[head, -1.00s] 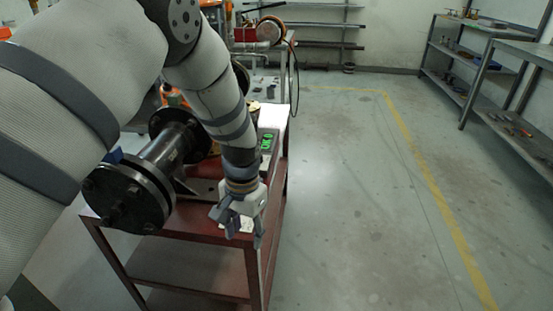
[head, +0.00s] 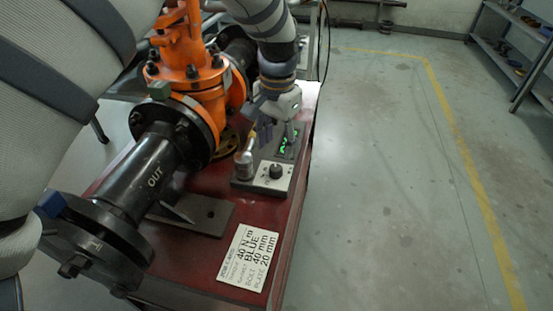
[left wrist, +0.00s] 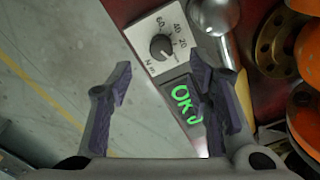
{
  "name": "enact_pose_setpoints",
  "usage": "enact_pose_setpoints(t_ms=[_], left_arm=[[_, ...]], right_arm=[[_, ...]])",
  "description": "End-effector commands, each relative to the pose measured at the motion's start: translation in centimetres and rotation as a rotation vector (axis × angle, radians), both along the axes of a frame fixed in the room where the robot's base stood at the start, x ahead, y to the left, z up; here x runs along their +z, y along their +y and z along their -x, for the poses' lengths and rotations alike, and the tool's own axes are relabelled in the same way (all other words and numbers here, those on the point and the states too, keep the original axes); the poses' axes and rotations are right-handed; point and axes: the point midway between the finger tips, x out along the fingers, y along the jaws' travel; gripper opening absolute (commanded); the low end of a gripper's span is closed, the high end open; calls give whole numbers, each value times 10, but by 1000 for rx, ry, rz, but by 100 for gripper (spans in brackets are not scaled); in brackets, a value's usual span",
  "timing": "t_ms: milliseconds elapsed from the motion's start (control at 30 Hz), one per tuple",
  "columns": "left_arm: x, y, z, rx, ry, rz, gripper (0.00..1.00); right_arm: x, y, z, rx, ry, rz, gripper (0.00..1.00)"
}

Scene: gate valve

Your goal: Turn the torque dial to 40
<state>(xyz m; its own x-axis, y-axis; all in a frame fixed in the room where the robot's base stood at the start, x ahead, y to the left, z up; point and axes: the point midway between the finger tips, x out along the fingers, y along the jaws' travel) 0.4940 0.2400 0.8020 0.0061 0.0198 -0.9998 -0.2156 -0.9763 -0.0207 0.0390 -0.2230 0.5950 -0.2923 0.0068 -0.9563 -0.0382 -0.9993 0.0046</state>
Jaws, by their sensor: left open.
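The torque dial (head: 275,171) is a black knob on a white plate at the front of a grey box on the red bench. In the left wrist view the dial (left wrist: 162,47) shows with 60, 40, 20 and "N m" printed around it; I cannot tell its exact setting. My left gripper (head: 270,122) is open and empty, above the box behind the dial. In the left wrist view the dial lies just beyond and between the spread fingertips (left wrist: 161,68), apart from them. My right gripper is not in view.
A metal cylinder with a handle (head: 244,165) stands left of the dial. A job card (head: 248,257) reads 40 N m. An orange valve (head: 192,85) with black flanged pipe stands left.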

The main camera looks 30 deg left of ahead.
Motion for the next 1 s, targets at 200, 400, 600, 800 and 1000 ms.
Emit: enact_pose_setpoints(t_ms=[200, 400, 600, 800, 1000], left_arm=[[-55, 1, 1, -1, 6, -1, 46], [-74, 2, 0, 0, 1, 0, 46], [-74, 2, -1, -1, -1, -1, 46], [-74, 2, -1, -1, 0, -1, 12], [-74, 2, -1, 0, 0, -1, 0]], right_arm=[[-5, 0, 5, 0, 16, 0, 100], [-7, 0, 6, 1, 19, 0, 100], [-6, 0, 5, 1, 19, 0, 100], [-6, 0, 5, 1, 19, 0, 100], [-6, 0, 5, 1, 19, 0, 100]])
